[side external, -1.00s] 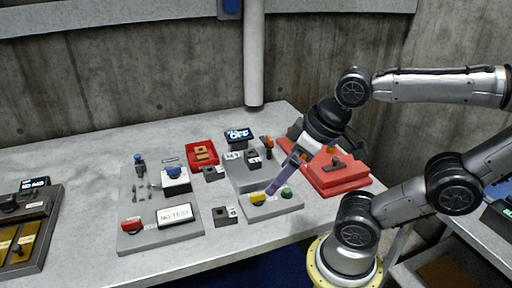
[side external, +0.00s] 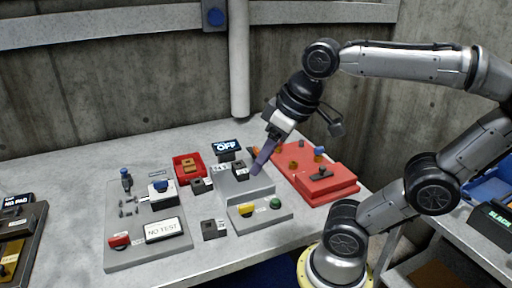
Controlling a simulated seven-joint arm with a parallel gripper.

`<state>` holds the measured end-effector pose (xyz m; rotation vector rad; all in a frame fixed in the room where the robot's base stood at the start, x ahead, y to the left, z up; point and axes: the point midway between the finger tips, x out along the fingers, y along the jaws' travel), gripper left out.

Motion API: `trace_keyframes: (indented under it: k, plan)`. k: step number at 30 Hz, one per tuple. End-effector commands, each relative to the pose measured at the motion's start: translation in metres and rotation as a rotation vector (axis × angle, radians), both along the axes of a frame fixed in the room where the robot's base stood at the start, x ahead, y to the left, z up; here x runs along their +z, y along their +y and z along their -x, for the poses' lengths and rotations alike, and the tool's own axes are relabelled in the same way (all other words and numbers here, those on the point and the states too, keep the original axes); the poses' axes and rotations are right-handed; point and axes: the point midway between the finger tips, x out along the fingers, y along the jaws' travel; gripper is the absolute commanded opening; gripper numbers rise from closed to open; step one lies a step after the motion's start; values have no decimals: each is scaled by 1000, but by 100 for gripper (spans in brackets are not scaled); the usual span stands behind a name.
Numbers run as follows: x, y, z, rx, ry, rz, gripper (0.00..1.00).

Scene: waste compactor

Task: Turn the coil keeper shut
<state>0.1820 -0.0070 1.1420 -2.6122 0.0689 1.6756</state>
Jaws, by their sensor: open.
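I cannot tell for certain which part is the coil keeper. A grey stepped station (side external: 236,190) holds a dark block with a white label (side external: 239,170) and a display reading OFF (side external: 227,146). A small orange part (side external: 254,152) shows behind my fingers, mostly hidden. My gripper (side external: 259,168) points down and left, its purple-grey fingers just right of the dark block and above the step. The fingers overlap in this view, so the gap between them is hidden. Nothing shows held in them. I cannot tell whether they touch the station.
A red base (side external: 338,190) with a dark handle (side external: 321,173), a blue knob (side external: 319,153) and orange knobs stands right. A yellow button (side external: 247,210) and green button (side external: 275,203) sit in front. The NO TEST panel (side external: 164,230) and red tray (side external: 182,162) are left.

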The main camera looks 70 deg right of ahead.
Motion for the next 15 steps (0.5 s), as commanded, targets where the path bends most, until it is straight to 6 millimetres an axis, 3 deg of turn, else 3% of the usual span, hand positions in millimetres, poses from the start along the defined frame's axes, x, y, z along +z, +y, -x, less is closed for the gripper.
trace_keyframes:
  k: [3, 7, 11, 15]
  plan:
    - [27, -21, -31, -96, 60, -8, 46]
    - [47, -54, -66, -216, 133, -25, 46]
    - [54, -100, -98, -344, 207, -50, 46]
    - [47, -161, -123, -483, 281, -86, 46]
